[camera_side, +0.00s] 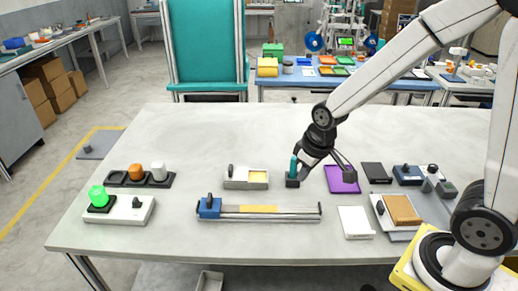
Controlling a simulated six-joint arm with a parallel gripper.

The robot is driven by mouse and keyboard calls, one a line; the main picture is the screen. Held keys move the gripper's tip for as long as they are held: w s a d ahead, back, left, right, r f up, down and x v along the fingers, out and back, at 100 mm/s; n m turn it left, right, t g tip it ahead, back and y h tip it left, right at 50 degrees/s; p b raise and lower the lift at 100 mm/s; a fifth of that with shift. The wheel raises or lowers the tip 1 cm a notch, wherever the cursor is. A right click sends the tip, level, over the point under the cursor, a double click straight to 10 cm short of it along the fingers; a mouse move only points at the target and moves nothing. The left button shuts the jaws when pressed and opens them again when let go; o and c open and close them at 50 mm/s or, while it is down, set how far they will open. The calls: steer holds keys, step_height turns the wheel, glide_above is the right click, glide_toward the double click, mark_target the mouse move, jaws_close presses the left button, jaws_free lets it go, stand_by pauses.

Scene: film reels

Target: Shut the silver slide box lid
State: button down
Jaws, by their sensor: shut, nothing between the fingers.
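The silver slide box (233,184) appears to be the small pale grey box left of the table's middle. A dark upright knob stands on its left part. Its right part shows a yellowish recess, so the lid seems to sit to the left with the box open. My gripper (349,177) is shut and empty, pointing down over the purple tray. It is well to the right of the box and apart from it.
A teal peg on a dark base (293,181) stands between box and gripper. A rail with a blue slider (210,208) lies in front of the box. The table behind is clear.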

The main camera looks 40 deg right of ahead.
steer(key=w+n, duration=0.3)
steer(key=w, duration=1.3)
steer(key=n+y, duration=0.2)
steer(key=n, duration=0.3)
glide_above(226, 175)
step_height(226, 175, down, 5)
steer(key=shift+w+a, duration=0.2)
steer(key=shift+w, duration=0.15)
steer(key=shift+x, duration=4.95)
steer(key=shift+s+d+r, duration=0.1)
steer(key=shift+s+d, duration=1.1)
steer(key=shift+s, duration=0.15)
